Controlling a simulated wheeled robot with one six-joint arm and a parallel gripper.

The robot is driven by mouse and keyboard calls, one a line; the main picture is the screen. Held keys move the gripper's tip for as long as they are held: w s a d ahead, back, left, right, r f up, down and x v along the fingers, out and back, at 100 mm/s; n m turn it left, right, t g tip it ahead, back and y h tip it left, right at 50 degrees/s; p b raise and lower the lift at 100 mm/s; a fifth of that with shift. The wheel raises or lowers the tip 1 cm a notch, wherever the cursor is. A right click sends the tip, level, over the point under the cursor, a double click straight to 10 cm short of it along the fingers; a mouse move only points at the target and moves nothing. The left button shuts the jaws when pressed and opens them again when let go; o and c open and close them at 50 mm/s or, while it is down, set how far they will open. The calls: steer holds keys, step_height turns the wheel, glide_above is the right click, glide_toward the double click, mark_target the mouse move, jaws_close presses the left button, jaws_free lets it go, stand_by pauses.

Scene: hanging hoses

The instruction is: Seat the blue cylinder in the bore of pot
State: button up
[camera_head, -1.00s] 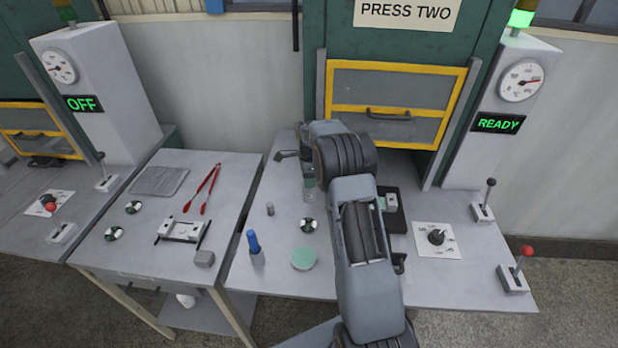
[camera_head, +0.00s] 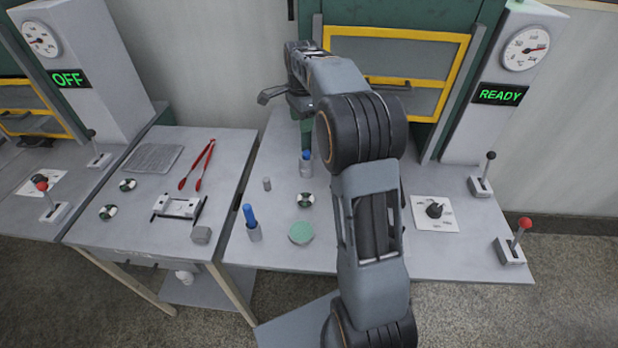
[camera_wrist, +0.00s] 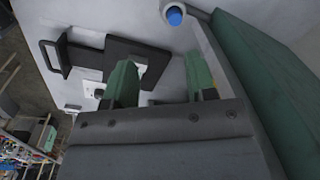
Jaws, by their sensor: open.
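A grey pot (camera_head: 305,169) stands upright on the right table. A blue cylinder (camera_head: 306,156) sits in its bore with only its top showing; how deep it goes I cannot tell. The wrist view shows the blue round top (camera_wrist: 174,16) inside the pale rim of the pot (camera_wrist: 187,8), at the upper edge. My gripper (camera_wrist: 160,72) is open, its green fingers apart and nothing between them. In the head view a green finger shows just above the pot, and the pot lies outside the fingers. Another blue piece (camera_head: 249,215) stands in a grey holder (camera_head: 254,233) nearer the front.
A small grey peg (camera_head: 267,184), a black-and-white disc (camera_head: 305,200) and a green disc (camera_head: 301,233) lie near the pot. A dial plate (camera_head: 435,212) and levers stand right. The wrist view shows a black plate with a handle (camera_wrist: 100,60). Red tongs (camera_head: 197,165) lie on the left table.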

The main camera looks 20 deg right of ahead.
steer(key=s+a+r+n+t, duration=0.1)
steer(key=s+a+n, duration=0.15)
steer(key=s, duration=0.25)
steer(key=s+a+r+n+t, duration=0.1)
steer(key=s+a+r+n, duration=0.1)
steer(key=s+n, duration=0.25)
steer(key=s+a+r+n, duration=0.1)
steer(key=s+a+n, duration=0.15)
steer(key=s, duration=0.35)
steer(key=s+a+f+n+t, duration=0.1)
steer(key=s+f+n, duration=0.1)
steer(key=s+n, duration=0.2)
steer(key=s+a+f+n, duration=0.1)
steer(key=s+f+n, duration=0.1)
steer(key=s+n, duration=0.2)
steer(key=s, duration=0.3)
steer(key=shift+a+f+t, duration=0.2)
steer(key=shift+a+t, duration=0.05)
steer(key=shift+t, duration=0.15)
